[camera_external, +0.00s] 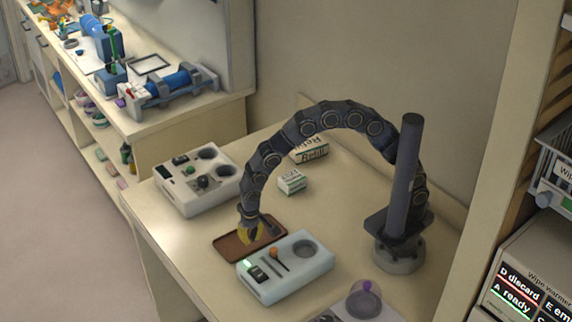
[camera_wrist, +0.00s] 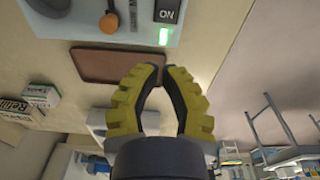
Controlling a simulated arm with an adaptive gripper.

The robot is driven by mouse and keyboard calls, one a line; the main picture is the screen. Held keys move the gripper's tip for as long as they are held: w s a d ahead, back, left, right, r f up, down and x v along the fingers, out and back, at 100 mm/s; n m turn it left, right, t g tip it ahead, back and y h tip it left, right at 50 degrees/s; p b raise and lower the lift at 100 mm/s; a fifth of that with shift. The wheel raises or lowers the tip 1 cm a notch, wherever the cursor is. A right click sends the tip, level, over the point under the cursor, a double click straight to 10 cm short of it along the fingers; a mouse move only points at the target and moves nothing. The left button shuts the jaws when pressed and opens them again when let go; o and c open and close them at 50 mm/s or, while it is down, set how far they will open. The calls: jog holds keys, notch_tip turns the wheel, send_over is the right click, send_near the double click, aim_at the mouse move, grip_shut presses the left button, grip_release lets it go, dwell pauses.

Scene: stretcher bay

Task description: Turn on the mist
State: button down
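A pale blue box (camera_external: 287,285) stands at the front of the table. It has a dark rocker switch, a small lever with an orange knob (camera_external: 273,252) and a round well. In the wrist view its switch (camera_wrist: 167,11) reads ON, beside a lit green light (camera_wrist: 163,36); the orange knob (camera_wrist: 109,23) is left of it. No label saying mist is legible. My gripper (camera_external: 252,238), with yellow fingers, hangs over the brown tray (camera_external: 228,245), just behind the box. In the wrist view its fingertips (camera_wrist: 162,68) are almost together, with nothing between them.
A white box (camera_external: 180,199) with a dark knob and wells stands behind the tray. Refill cartons (camera_external: 292,182) lie near the wall. A purple-domed unit (camera_external: 364,299) is at the front right. Table around the cartons is clear.

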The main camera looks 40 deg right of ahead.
notch_tip(320, 180, up, 6)
jog(key=shift+w, duration=0.45)
jog(key=shift+d+r, duration=0.1)
jog(key=w+d+r, duration=0.2)
jog(key=d+r, duration=0.1)
jog(key=d, duration=0.5)
jog(key=w+d+r+g, duration=0.1)
jog(key=d+r, duration=0.1)
jog(key=d, duration=0.6)
jog(key=w+d+r, duration=0.2)
jog(key=d+r, duration=0.1)
jog(key=d, duration=0.5)
jog(key=s+d+g, duration=0.1)
jog(key=s+d, duration=1.3)
jog(key=d, duration=0.2)
jog(key=shift+g, duration=0.3)
jog(key=shift+w, duration=0.1)
